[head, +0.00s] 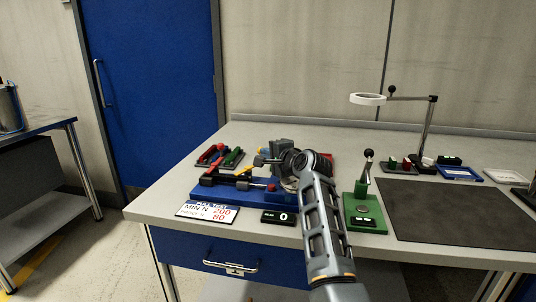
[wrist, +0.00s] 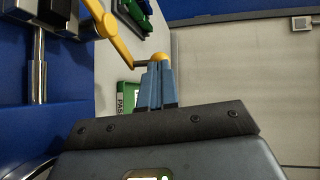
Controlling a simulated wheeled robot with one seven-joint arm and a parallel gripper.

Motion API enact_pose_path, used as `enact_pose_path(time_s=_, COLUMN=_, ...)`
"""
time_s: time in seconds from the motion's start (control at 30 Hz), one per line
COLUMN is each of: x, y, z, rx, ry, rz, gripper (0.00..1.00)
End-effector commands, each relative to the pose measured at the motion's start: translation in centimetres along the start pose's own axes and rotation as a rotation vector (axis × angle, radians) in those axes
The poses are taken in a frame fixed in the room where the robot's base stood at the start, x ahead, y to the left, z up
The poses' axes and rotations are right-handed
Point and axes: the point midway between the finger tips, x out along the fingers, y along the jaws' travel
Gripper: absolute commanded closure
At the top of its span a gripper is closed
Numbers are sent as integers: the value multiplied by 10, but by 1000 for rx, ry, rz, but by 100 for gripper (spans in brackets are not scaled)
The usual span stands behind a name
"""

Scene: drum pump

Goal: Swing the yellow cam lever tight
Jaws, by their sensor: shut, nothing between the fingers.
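The yellow cam lever (wrist: 118,38) shows in the wrist view as a bent arm running from the top edge down to a round yellow knob (wrist: 159,57). My gripper (wrist: 157,66) has its two blue-grey fingers together with nothing between them. Their tips are right at the knob and overlap its lower side in the picture; I cannot tell whether they touch it. The blue fixture base (head: 232,190) shows there on the bench, left of my forearm.
A card with red numbers (head: 208,211) and a small black display reading 0 (head: 279,217) sit at the front. A green stand with a black-knobbed lever (head: 368,213) is close right of my arm. A dark mat (head: 455,213) is clear. A ring lamp (head: 368,99) rises behind.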

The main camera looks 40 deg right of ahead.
Motion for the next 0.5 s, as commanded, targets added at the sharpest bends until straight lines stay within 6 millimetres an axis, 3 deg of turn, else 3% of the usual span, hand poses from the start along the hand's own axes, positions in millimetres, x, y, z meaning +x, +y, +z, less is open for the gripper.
enact_pose_path(time_s=0.5, x=3, y=2, z=-3, rx=-7, ry=-46, rz=0, gripper=100)
